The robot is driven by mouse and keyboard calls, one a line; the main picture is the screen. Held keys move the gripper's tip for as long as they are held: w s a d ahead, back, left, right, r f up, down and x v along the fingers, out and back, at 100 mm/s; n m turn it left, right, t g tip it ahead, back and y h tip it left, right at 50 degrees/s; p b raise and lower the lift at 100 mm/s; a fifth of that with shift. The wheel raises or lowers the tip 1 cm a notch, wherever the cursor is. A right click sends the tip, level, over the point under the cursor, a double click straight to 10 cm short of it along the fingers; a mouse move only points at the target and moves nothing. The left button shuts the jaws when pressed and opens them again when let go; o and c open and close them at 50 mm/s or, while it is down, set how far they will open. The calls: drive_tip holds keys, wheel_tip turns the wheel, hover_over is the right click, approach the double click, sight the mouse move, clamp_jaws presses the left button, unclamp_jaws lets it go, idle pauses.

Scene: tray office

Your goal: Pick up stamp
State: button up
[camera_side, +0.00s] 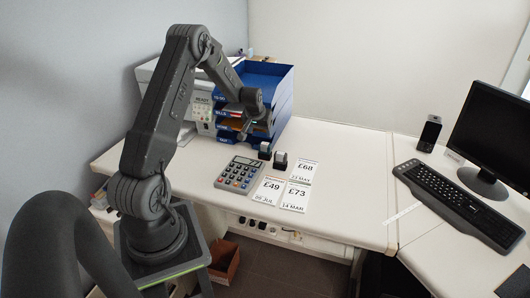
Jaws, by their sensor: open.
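Two small dark stamps stand side by side on the white desk, just in front of the blue letter tray. The left stamp (264,151) is a little farther back than the right stamp (280,160). My gripper (242,134) is open and hangs in front of the blue tray, above and to the left of the stamps in the picture. It does not appear to touch either stamp. Its fingers are small and dark here, so their exact gap is hard to see.
The blue stacked tray (284,91) stands behind the stamps, with a printer (150,72) to its left. A keyboard (458,202) and monitor (492,135) are at right. Desk between is clear.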

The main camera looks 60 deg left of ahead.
sight(264, 145)
drive_tip(key=x, duration=1.2)
drive_tip(key=shift+w+d+f, duration=0.1)
drive_tip(key=shift+w+f, duration=0.05)
drive_tip(key=shift+w, duration=0.05)
drive_tip(key=c, duration=0.7)
